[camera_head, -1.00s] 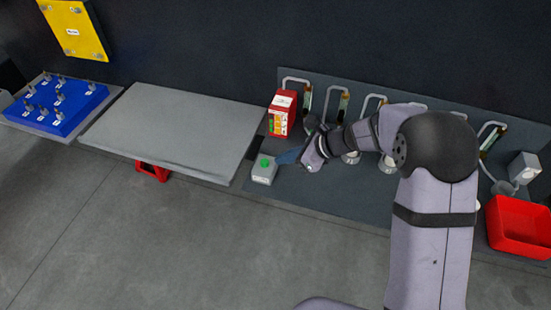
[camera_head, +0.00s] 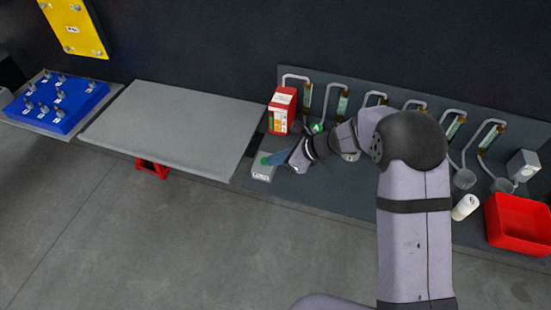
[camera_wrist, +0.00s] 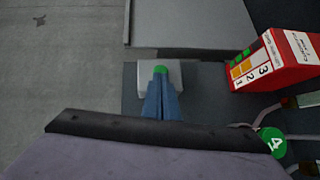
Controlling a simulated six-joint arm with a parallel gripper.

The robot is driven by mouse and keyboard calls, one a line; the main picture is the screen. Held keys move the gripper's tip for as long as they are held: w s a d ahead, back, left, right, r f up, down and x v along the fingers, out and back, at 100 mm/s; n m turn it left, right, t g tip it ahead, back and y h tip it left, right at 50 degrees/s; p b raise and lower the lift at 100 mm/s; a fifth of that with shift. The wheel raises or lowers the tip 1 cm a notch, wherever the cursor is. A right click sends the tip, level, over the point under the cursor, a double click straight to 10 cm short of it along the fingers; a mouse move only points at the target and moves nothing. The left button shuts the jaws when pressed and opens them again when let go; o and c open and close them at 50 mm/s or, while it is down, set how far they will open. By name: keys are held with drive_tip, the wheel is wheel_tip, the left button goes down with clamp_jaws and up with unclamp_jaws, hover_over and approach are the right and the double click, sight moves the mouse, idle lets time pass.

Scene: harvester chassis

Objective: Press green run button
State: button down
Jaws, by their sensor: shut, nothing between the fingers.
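The green run button (camera_wrist: 160,69) sits on top of a small light grey box (camera_head: 262,173) on the dark bench panel, at the panel's left end. My gripper (camera_head: 272,160) is shut and empty, with its blue fingers pointing at the button. In the wrist view the fingertips (camera_wrist: 161,78) overlap the near edge of the button, and the fingers hide part of the box (camera_wrist: 147,79). In the head view the fingers cover part of the button. I cannot tell whether the tips touch it.
A red numbered box (camera_head: 282,111) stands just behind the button box. A grey table (camera_head: 180,125) is to the left. Several curved pipes with gauges line the panel at the back. A white cylinder (camera_head: 465,207) and a red bin (camera_head: 518,224) are at the right.

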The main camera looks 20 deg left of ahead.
drive_tip(key=shift+a+f, duration=0.1)
drive_tip(key=shift+f, duration=0.35)
drive_tip(key=shift+s, duration=0.2)
drive_tip(key=v, duration=1.4)
drive_tip(key=shift+w+r, duration=0.15)
drive_tip(key=shift+r, duration=0.15)
idle(0.3)
